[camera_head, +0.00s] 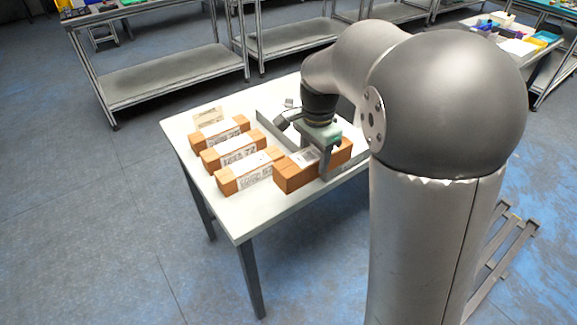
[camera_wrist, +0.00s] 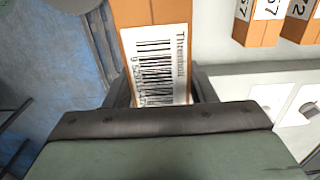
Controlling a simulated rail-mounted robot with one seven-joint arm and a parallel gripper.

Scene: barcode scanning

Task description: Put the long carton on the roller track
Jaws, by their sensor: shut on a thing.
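The long carton (camera_head: 295,174) is brown with a white label and sits at the right front part of the white table (camera_head: 252,222), seemingly at or just above its top. My gripper (camera_head: 327,154) straddles the carton from above and is shut on it. In the wrist view the carton (camera_wrist: 142,12) runs between the fingers, its barcode label (camera_wrist: 158,62) facing the camera. The roller track cannot be made out for certain; a grey rail (camera_head: 270,128) shows behind my gripper, partly hidden by my arm.
Several smaller labelled cartons (camera_head: 232,158) stand in a row on the left of the table. White cards (camera_wrist: 290,105) lie at the right in the wrist view. Metal shelves (camera_head: 165,70) stand behind. The table's front left corner is bare.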

